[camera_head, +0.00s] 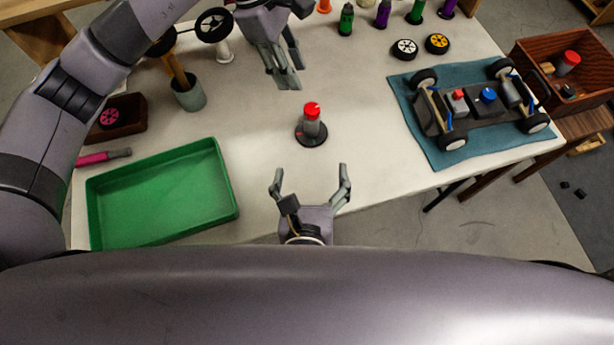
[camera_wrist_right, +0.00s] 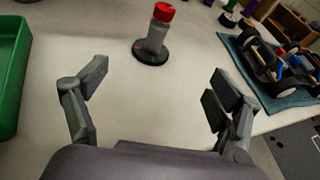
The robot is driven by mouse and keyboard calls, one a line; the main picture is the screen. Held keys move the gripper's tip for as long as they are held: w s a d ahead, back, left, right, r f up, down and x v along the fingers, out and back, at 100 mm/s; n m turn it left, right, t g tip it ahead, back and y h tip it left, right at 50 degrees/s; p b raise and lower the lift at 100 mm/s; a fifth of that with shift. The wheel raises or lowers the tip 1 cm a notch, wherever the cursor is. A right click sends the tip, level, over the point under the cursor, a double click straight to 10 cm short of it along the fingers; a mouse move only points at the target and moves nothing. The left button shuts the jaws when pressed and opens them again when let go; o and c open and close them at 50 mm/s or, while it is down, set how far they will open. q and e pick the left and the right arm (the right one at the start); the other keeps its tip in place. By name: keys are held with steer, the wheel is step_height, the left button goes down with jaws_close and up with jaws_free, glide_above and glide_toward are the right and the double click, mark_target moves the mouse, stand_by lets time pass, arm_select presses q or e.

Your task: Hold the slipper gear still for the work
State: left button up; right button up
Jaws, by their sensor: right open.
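A red-topped grey cylinder on a dark round base (camera_head: 311,125) stands upright on the white table, in the middle of the head view. It also shows at the top of the right wrist view (camera_wrist_right: 154,38). I cannot tell surely whether it is the slipper gear. My right gripper (camera_head: 310,174) is open and empty on the near side of it, with its fingers spread wide and apart from it. My left gripper (camera_head: 287,80) is above and slightly left of it in the head view, with fingers pointing down; nothing shows in them and their gap is unclear.
A green tray (camera_head: 165,195) lies at the left. An RC car chassis (camera_head: 475,105) sits on a blue mat (camera_head: 440,156) at the right. A grey cup (camera_head: 190,97), several small bottles and two wheels (camera_head: 405,48) stand farther back. The table's front edge is near my right gripper.

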mark_target(311, 132)
steer(key=shift+s+a+f+m+g, duration=0.1)
steer(key=shift+s+a+m+g, duration=0.2)
steer(key=shift+m, duration=0.1)
steer(key=shift+w+f, duration=0.1)
steer(key=shift+w, duration=0.05)
steer(key=x, duration=1.7)
steer(key=shift+a+f, duration=0.1)
steer(key=shift+a, duration=0.05)
steer(key=shift+c, duration=0.5)
steer(key=c, duration=1.6)
